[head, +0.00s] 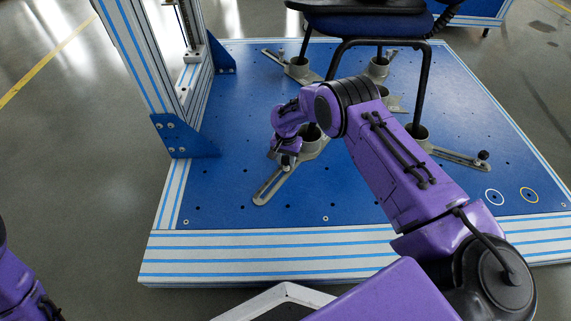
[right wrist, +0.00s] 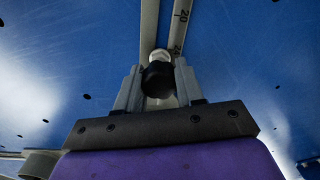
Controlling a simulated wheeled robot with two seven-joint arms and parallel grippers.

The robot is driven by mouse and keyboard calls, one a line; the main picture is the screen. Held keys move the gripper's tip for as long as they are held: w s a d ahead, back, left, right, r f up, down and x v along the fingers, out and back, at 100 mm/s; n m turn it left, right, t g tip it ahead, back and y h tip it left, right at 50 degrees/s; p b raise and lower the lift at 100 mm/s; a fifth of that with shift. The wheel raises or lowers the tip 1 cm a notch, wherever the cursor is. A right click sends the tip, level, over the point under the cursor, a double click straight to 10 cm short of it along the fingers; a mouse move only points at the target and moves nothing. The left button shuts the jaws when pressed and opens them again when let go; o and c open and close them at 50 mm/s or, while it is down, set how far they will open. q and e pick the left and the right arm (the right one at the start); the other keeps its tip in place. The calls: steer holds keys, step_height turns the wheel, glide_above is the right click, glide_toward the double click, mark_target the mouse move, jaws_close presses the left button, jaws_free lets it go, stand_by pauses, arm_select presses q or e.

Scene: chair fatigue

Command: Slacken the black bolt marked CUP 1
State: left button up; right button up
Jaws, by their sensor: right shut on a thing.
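My right gripper (head: 286,157) reaches down to the near-left metal cup (head: 311,143) on the blue platform, at the slotted bar (head: 268,187) that runs from this cup. In the right wrist view, the gripper (right wrist: 158,88) is shut on a black bolt (right wrist: 157,77), one grey finger on each side. A pale metal piece shows just beyond the bolt's head. The bolt is mostly hidden by my gripper in the head view. No CUP 1 marking can be read. Part of my left arm shows at the lower left, its gripper out of view.
A chair frame (head: 424,85) stands with its legs in the cups. Another slotted bar with a black bolt (head: 483,155) lies at the right. A striped upright with a blue bracket (head: 184,137) stands left of my right gripper. The platform's front (head: 320,205) is clear.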

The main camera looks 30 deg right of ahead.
steer(key=n, duration=0.4)
steer(key=n, duration=0.2)
steer(key=shift+n, duration=1)
